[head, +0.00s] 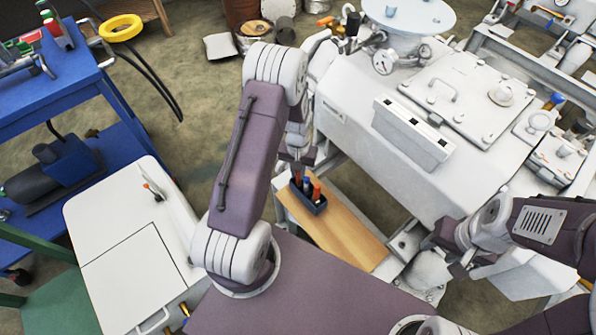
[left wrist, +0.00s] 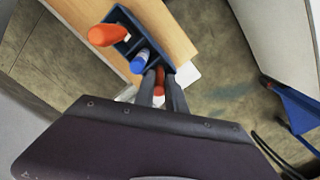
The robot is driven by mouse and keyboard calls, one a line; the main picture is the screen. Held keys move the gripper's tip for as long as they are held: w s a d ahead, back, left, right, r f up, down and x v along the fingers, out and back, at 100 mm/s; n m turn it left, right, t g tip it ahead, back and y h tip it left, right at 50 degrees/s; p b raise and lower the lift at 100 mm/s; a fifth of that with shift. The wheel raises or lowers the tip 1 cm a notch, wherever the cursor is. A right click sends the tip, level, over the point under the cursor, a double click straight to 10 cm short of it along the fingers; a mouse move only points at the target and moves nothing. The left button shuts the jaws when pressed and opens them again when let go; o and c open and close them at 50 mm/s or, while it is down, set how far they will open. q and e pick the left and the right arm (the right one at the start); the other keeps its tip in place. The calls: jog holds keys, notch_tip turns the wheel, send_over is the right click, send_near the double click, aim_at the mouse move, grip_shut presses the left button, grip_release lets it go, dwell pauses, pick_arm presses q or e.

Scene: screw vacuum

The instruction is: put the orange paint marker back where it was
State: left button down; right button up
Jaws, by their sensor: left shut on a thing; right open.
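A small dark blue caddy (head: 312,205) stands on a wooden shelf board. An orange marker (head: 316,191) and a blue-capped marker (head: 307,186) stand in it; in the left wrist view they show as the orange marker (left wrist: 108,34) and the blue marker (left wrist: 139,64). My left gripper (head: 297,166) points down at the caddy's far end, shut on another orange-red marker (left wrist: 158,80), the orange paint marker. Its lower end is hidden, so I cannot tell whether it sits in the caddy. My right gripper (head: 443,256) is open and empty, right of the board.
The wooden board (head: 345,232) is clear in front of the caddy. A large white machine (head: 370,130) stands close on the right. A white cabinet (head: 130,255) and a blue cart (head: 60,75) stand at the left.

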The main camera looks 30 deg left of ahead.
pick_arm(q)
jog(key=c, duration=1.6)
grip_release()
jog(key=shift+f, duration=0.2)
jog(key=shift+c, duration=0.2)
jog(key=shift+r, duration=0.1)
notch_tip(320, 180, up, 12)
jog(key=p, duration=0.4)
jog(key=s+d+r+m+t, duration=0.1)
jog(key=s+d+r, duration=0.3)
jog(key=s, duration=0.2)
jog(key=s+d+r+m, duration=0.2)
jog(key=s+d+r, duration=0.15)
jog(key=s, duration=0.25)
notch_tip(320, 180, up, 13)
jog(key=p, duration=1.3)
jog(key=shift+r, duration=0.15)
